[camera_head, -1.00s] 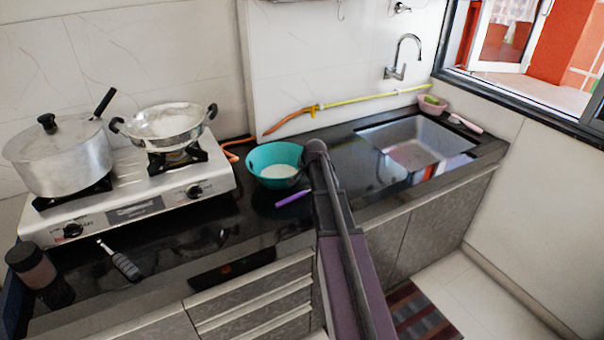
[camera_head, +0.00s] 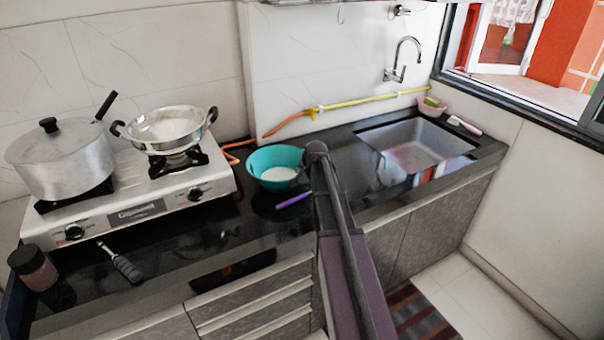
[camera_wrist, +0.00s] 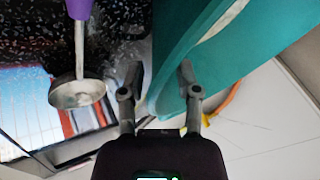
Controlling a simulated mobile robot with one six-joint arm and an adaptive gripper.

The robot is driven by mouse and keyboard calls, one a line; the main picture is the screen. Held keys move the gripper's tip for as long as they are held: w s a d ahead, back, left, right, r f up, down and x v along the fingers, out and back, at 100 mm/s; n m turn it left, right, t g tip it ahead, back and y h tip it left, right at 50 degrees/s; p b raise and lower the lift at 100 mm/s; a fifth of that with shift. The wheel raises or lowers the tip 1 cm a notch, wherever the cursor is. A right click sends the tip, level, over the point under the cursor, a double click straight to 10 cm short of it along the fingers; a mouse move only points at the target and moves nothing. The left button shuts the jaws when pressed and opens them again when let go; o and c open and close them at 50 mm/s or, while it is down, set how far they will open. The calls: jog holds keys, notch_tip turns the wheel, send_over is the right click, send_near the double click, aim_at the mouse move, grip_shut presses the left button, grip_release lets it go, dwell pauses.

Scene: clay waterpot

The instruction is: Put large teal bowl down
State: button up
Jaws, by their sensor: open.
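The large teal bowl (camera_head: 262,160) sits upright on the black counter (camera_head: 225,235), between the stove and the sink, with something white inside. In the wrist view the bowl (camera_wrist: 225,60) fills the upper right, close to my gripper. My gripper (camera_wrist: 160,78) is open. One finger overlaps the teal wall and the other is left of the bowl's edge. I cannot tell whether either finger touches it. In the head view my arm hides the bowl's right side and my fingers are not clear.
A purple-handled utensil (camera_head: 293,199) lies in front of the bowl; its metal end (camera_wrist: 77,93) shows in the wrist view. A stove (camera_head: 140,195) with a lidded pot (camera_head: 62,160) and a pan (camera_head: 168,128) is left. The sink (camera_head: 415,145) is right. An orange-yellow hose (camera_head: 345,104) runs behind.

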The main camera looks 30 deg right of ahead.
jog(key=p+v, duration=0.8)
jog(key=v, duration=0.2)
jog(key=shift+s+r, duration=0.2)
jog(key=shift+r, duration=0.15)
dwell(0.6)
jog(key=s+a+f+n+g, duration=0.1)
jog(key=s+a+n+g, duration=0.2)
jog(key=s+a, duration=0.7)
jog(key=s+a+f+n+g, duration=0.2)
jog(key=s+a+n+g, duration=0.2)
jog(key=s+a+n, duration=0.4)
jog(key=s+a, duration=0.3)
jog(key=a, duration=0.4)
jog(key=shift+a+y, duration=0.25)
jog(key=shift+y, duration=0.05)
jog(key=shift+a+f, duration=0.1)
jog(key=shift+f, duration=0.05)
